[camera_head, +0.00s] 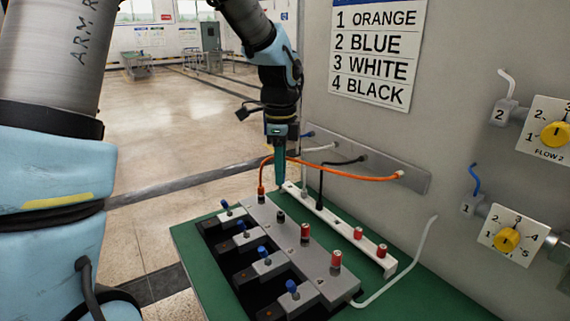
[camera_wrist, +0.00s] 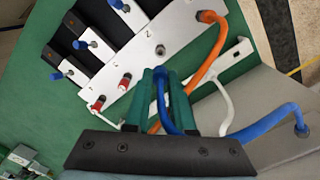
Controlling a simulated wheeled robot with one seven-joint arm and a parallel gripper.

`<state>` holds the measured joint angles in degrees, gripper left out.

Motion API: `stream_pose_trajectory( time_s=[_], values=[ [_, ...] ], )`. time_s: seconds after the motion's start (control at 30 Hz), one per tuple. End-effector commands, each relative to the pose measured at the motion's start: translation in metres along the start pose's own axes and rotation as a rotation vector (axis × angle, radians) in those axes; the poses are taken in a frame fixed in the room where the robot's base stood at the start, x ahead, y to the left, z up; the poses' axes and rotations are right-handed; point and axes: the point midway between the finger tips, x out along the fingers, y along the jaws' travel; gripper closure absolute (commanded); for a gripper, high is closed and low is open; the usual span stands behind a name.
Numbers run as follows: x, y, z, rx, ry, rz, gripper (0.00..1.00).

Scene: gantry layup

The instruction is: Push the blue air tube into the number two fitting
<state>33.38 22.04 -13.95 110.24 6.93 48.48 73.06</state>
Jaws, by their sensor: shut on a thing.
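My gripper (camera_head: 281,190) points down beside the valve block, its green fingers shut on the blue air tube. In the wrist view the blue tube (camera_wrist: 162,100) lies between the fingers (camera_wrist: 160,72) and loops back to the grey panel at right. The number two fitting (camera_wrist: 160,50) is an open dark port just beyond the fingertips; it also shows below the gripper in the head view (camera_head: 281,216). The fingertips look apart from it. The valve block (camera_head: 318,262) has several numbered stations.
An orange tube (camera_head: 325,162) sits in fitting one and arches close to my gripper. Red caps (camera_head: 305,232) cover the other two fittings. A white rail (camera_head: 343,227) stands behind, with a black tube (camera_head: 320,187). A wall sign (camera_head: 372,52) lists two as blue.

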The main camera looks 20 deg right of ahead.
Motion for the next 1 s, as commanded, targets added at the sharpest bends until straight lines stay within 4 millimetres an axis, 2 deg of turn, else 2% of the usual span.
stream_pose_trajectory(
  time_s=[0.4, 1.0],
  values=[
    [-0.001, 0.000, 0.000, 0.007, 0.000, 0.002, 1.00],
    [0.053, 0.000, 0.000, 0.008, 0.000, 0.001, 1.00]
  ],
)
